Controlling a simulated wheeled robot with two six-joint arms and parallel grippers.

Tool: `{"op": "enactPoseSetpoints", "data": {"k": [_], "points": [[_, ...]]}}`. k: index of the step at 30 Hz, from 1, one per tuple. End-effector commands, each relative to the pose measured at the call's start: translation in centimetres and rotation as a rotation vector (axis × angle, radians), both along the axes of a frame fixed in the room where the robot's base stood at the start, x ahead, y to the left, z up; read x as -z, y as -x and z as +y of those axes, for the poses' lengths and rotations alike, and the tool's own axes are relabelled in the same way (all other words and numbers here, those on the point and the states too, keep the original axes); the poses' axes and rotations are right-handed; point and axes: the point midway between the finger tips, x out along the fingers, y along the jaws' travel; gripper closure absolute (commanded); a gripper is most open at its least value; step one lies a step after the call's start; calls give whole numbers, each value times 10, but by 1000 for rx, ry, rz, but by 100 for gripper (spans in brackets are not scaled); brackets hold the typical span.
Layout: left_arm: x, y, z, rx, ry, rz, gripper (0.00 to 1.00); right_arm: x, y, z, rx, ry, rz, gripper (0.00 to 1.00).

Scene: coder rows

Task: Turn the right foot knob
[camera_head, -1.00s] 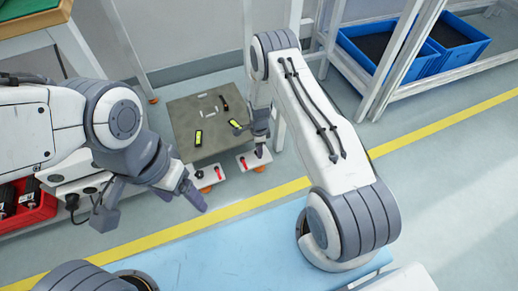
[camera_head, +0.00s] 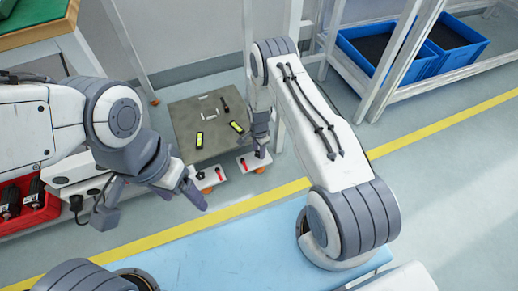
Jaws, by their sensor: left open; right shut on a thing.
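A grey plate (camera_head: 207,128) lies low near the wall, with two small white foot plates at its front edge. The left foot plate (camera_head: 209,182) carries a red lever (camera_head: 219,174) and a dark and red knob (camera_head: 200,176). The right foot plate (camera_head: 247,168) carries a red piece (camera_head: 243,163). My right gripper (camera_head: 260,152) points down over the right foot plate, shut on the right foot knob, which its fingers mostly hide. My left gripper (camera_head: 150,205) is open and empty, in front of and left of the foot plates.
Two black and yellow items (camera_head: 199,139) and small pale pieces lie on the grey plate. A red bin (camera_head: 37,208) is at the left. Blue bins (camera_head: 380,55) stand on a white rack at the right. A light blue surface (camera_head: 235,250) is in front.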

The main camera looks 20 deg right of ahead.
Motion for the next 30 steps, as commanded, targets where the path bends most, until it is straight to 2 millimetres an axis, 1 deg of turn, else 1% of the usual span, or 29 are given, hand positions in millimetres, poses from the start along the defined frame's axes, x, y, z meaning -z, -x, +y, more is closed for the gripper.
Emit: {"op": "enactPoseSetpoints", "data": {"k": [1, 9, 30], "points": [[-4, 0, 0, 0, 0, 0, 24, -2, 0, 0, -45, 0, 1, 100], [-11, 0, 0, 0, 0, 0, 24, -2, 0, 0, -302, 0, 4, 100], [-25, 0, 0, 0, 0, 0, 24, -3, -2, 1, -969, -1, 8, 100]]}}
